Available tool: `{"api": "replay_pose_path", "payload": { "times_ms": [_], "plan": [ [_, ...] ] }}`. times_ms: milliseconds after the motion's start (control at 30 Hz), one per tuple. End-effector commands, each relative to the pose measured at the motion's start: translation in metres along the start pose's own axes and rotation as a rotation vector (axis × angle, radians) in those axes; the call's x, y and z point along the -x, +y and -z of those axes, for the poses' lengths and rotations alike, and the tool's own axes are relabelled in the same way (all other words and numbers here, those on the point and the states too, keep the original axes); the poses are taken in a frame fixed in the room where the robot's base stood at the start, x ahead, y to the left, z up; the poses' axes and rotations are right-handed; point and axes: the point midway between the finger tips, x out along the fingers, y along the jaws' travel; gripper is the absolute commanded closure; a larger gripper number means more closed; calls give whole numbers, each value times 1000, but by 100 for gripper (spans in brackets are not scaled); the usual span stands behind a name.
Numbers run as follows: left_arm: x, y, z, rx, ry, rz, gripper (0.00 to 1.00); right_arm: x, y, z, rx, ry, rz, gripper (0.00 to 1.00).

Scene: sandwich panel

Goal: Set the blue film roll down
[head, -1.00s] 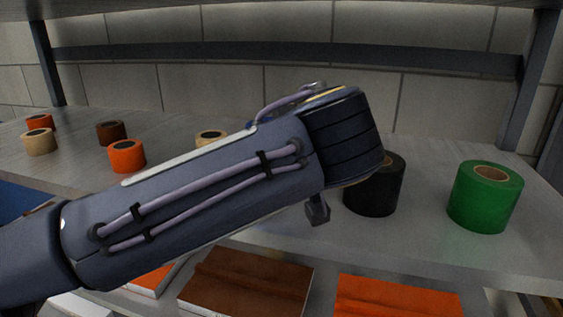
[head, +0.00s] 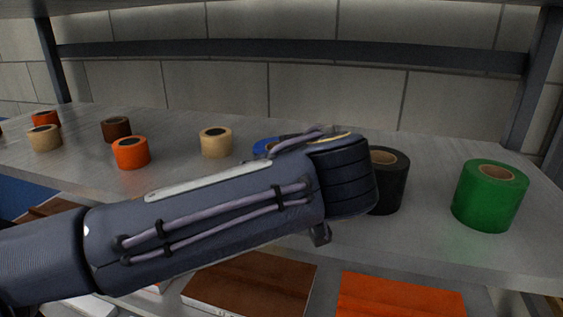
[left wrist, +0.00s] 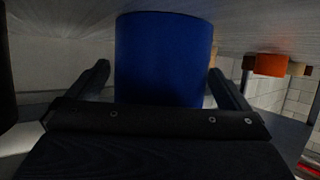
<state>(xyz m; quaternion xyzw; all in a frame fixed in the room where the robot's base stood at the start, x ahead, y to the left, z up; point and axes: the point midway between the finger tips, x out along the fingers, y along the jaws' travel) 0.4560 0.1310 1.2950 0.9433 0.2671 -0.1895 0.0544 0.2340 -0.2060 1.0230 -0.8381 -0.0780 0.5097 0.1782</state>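The blue film roll (left wrist: 163,58) stands between the two fingers of my left gripper (left wrist: 160,72) in the left wrist view, with the fingers close against its sides. The gripper looks shut on it. In the head view only a small piece of the blue roll (head: 264,146) shows behind my left arm, which hides the rest of it and the fingers. The roll is at or very near the grey shelf (head: 75,165); I cannot tell whether it touches. My right gripper is in neither view.
A black roll (head: 392,185), partly behind my wrist, and a green roll (head: 490,195) stand to the right. A beige roll (head: 216,142), an orange roll (head: 131,152) and a brown roll (head: 116,129) stand to the left. Brown and orange panels (head: 403,297) lie below.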

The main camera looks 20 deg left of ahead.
Motion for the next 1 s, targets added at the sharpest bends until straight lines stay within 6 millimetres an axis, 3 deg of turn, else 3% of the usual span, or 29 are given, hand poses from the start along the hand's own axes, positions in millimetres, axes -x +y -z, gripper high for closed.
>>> {"api": "replay_pose_path", "payload": {
  "times_ms": [367, 800, 1000],
  "plan": [
    [9, 1, 2, 0, 1, -3, 0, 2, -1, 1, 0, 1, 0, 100],
    [98, 1, 2, -1, 1, -4, 0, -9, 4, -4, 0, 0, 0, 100],
    [118, 0, 3, -1, 0, -1, 0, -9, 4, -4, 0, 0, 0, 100]
  ]
}}
